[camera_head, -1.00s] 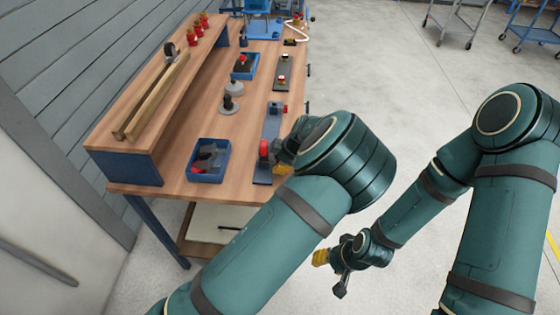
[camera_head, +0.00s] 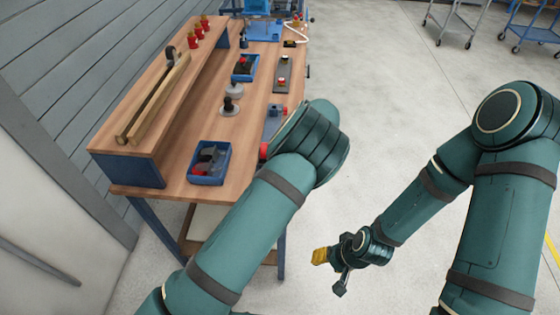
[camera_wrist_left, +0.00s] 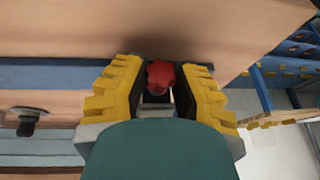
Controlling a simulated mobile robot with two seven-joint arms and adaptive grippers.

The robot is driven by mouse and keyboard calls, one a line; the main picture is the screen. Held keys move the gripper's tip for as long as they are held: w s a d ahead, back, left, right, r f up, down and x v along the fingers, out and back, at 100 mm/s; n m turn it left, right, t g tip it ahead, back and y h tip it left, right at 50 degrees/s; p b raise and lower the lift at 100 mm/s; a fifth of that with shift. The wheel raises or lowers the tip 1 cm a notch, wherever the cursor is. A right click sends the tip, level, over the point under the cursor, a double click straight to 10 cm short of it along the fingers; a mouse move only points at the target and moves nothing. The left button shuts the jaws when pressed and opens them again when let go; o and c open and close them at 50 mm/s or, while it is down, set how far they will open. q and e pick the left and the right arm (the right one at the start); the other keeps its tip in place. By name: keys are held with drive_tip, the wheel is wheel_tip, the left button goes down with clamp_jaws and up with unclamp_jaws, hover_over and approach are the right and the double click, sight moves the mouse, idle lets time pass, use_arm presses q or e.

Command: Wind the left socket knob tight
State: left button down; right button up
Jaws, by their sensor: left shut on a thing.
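A red lobed knob (camera_wrist_left: 160,75) sits between the yellow-padded fingers of my left gripper (camera_wrist_left: 159,88) in the left wrist view, and the gripper is shut on it. In the head view my left arm hides this gripper; a bit of red (camera_head: 264,151) shows beside the arm at the near end of a blue-grey plate (camera_head: 272,125). The knob's base and thread are hidden. My right gripper (camera_head: 331,273) hangs open and empty beyond the bench's right side.
A blue bin (camera_head: 194,173) with dark and red parts lies left of the plate. A dark-knobbed round piece (camera_head: 228,107) and a second blue bin (camera_head: 254,68) stand behind. A raised wooden shelf (camera_head: 112,134) runs along the left.

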use_arm(q)
drive_tip(key=shift+f+m+g+b, duration=0.2)
drive_tip(key=shift+m+g+b, duration=0.1)
drive_tip(key=shift+g, duration=0.9)
drive_tip(key=c, duration=0.7)
unclamp_jaws()
drive_tip(key=shift+r, duration=0.1)
drive_tip(key=v, duration=1.1)
drive_tip(key=shift+w+d+r, duration=0.15)
drive_tip(key=shift+w+r, duration=0.1)
drive_tip(key=shift+w, duration=0.05)
drive_tip(key=shift+o, duration=0.2)
